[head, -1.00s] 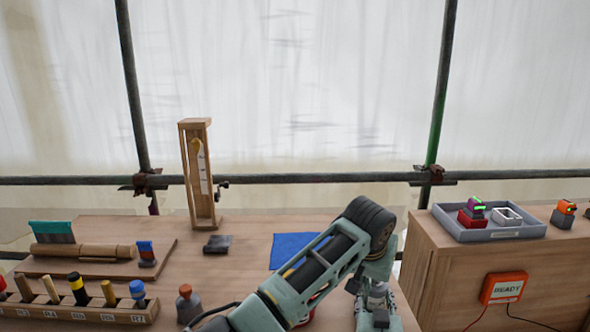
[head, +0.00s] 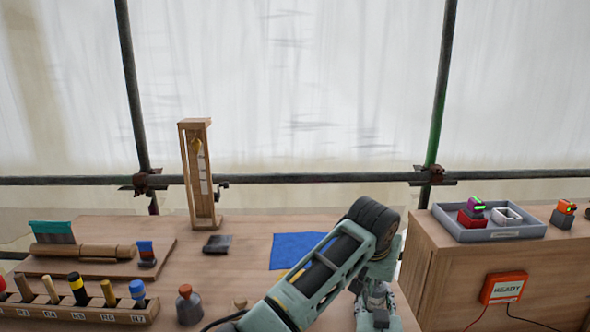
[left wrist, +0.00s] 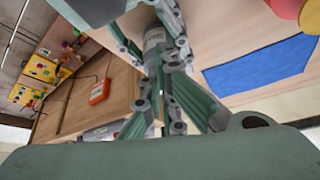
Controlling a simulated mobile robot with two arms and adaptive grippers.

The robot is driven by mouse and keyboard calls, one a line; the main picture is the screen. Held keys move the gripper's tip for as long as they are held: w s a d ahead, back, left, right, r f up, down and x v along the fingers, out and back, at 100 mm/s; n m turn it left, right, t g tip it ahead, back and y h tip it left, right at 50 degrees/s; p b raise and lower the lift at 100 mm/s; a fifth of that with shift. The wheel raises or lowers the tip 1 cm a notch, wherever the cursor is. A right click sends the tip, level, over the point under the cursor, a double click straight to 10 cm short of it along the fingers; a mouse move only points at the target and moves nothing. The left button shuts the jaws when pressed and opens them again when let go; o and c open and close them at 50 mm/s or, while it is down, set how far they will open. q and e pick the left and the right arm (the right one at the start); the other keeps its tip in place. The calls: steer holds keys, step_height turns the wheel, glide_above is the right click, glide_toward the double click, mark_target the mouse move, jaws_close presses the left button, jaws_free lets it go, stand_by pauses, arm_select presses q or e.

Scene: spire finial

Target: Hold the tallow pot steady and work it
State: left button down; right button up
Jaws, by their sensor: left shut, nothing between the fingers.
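My left gripper (head: 378,318) points down over the front right of the wooden bench, below the bent arm. It is shut with nothing held. In the left wrist view, its fingers (left wrist: 150,62) are beside a grey cylinder (left wrist: 153,37) with pale marks too small to read. I cannot tell whether this is the tallow pot or whether the fingers touch it. A grey pot-like piece with a reddish-brown knob (head: 188,305) stands upright at the bench front, left of my arm. I cannot tell whether that is the tallow pot. My right gripper is out of view.
A blue cloth (head: 297,250) lies behind my arm. A rack of pegs (head: 95,313), a dark block (head: 217,244) and a tall wooden frame (head: 197,175) are to the left. A higher cabinet (head: 500,265) with a grey tray (head: 487,236) and READY box (head: 504,288) is at right.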

arm_select(q)
steer(key=shift+s+a, duration=0.15)
steer(key=shift+s, duration=0.1)
step_height(320, 180, up, 6)
stand_by(0.4)
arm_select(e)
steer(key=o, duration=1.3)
arm_select(q)
steer(key=shift+s, duration=0.1)
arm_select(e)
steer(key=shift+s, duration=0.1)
